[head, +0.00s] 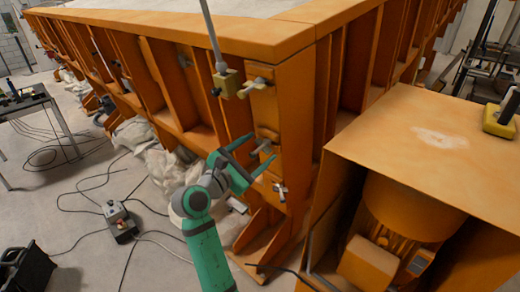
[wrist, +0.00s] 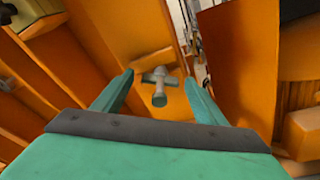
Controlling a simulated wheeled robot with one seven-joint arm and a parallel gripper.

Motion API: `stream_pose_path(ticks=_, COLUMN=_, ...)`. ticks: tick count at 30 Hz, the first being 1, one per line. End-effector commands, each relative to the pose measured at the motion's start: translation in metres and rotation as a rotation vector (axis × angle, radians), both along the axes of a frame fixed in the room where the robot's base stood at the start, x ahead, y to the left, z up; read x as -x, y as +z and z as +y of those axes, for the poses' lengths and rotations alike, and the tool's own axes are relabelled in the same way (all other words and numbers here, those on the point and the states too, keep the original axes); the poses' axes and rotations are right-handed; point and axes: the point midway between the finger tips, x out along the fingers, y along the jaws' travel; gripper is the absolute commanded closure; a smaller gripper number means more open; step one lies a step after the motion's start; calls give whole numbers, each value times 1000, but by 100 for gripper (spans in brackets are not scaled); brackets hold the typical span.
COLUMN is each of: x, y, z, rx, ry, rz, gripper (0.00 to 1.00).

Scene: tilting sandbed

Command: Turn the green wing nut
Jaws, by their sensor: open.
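A small grey to grey-green wing nut (head: 263,146) sits on the orange upright at the corner of the sandbed frame. In the wrist view, the wing nut (wrist: 158,78) shows straight ahead with its wings spread left and right; its green tint is faint. My teal gripper (head: 262,147) points at it from the lower left. In the wrist view my gripper (wrist: 159,77) is open, one finger either side of the nut, with gaps on both sides. I cannot tell how far the fingertips reach in depth. No contact shows.
Another pale fitting with a handle (head: 280,190) is below on the same upright. A yellowish clamp (head: 228,83) with a grey rod is above. An orange cabinet (head: 400,150) stands at the right. Cables and a small box (head: 119,221) lie on the floor at left.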

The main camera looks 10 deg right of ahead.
Motion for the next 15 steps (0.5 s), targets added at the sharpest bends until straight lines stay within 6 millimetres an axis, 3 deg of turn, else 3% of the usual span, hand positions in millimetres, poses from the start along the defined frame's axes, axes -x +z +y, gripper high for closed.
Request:
stream_pose_path(ticks=12, x=-5, y=0, z=-11, rx=0, ry=-7, rz=0, gripper=34)
stream_pose_path(ticks=15, x=-5, y=0, z=-11, rx=0, ry=-7, rz=0, gripper=58)
